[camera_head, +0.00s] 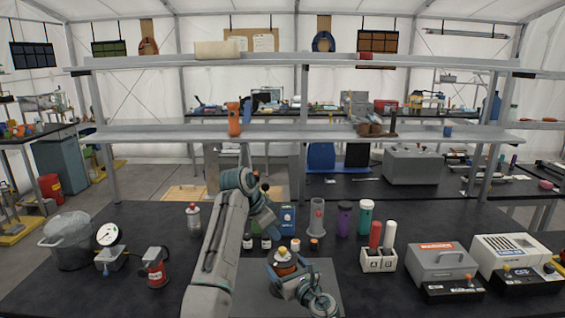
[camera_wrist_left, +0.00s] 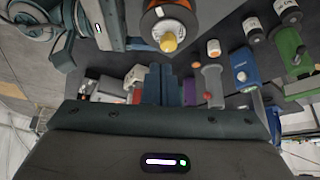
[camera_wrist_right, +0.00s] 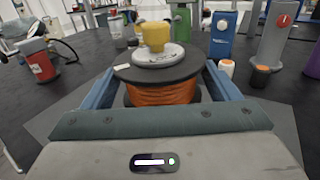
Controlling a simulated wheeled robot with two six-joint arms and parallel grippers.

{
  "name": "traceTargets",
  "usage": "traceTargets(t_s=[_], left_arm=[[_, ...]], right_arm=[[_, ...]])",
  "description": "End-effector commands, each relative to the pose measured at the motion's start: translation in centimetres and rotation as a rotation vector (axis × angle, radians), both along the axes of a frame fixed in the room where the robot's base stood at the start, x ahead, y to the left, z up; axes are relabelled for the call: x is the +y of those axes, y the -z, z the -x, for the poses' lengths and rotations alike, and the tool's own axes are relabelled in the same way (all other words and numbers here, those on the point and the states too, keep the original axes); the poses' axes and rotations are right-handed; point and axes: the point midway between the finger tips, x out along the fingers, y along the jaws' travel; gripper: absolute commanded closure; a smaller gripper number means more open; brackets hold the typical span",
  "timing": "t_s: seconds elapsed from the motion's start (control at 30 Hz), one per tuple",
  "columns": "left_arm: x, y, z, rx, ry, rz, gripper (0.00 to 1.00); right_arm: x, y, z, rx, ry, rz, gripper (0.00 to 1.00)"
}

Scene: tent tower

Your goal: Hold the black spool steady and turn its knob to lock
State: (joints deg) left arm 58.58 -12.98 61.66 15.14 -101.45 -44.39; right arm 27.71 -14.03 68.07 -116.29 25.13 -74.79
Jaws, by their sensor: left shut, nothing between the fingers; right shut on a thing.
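The black spool (camera_wrist_right: 180,72), wound with orange cable, sits upright on a grey mat (camera_head: 323,285). Its yellow knob (camera_wrist_right: 156,36) stands on a pale disc on top. In the head view the spool (camera_head: 275,262) is partly hidden by my right gripper. My right gripper (camera_wrist_right: 160,74) is shut on the spool, one blue finger along each side. My left gripper (camera_wrist_left: 160,78) is shut and empty, its fingers together. In the left wrist view the knob (camera_wrist_left: 168,42) shows at the top, clear of the fingers.
A red canister (camera_head: 155,268) and a pot (camera_head: 68,240) stand left. Small bottles (camera_head: 266,241), a blue box (camera_head: 287,218) and a clear cylinder (camera_head: 317,217) stand behind the spool. A white holder (camera_head: 378,261) and a grey case (camera_head: 440,263) are right. A shelf (camera_head: 300,131) spans the back.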

Motion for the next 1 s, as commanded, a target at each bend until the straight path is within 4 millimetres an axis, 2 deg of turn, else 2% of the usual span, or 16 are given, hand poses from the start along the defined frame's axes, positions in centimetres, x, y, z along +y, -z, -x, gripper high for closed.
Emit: traceTargets(t_s=[0.3,0.5,1.0], left_arm=[[0.1,4.0,0.0,0.002,-0.002,-0.001,1.0],[0.1,5.7,0.0,0.001,0.0,-0.001,1.0],[0.1,6.3,0.0,0.001,0.0,-0.001,1.0]], right_arm=[[0.0,0.0,0.0,-0.001,0.0,0.0,0.62],[0.0,-0.1,0.0,-0.001,0.0,0.0,0.62],[0.0,-0.1,0.0,-0.001,0.0,0.0,0.62]])
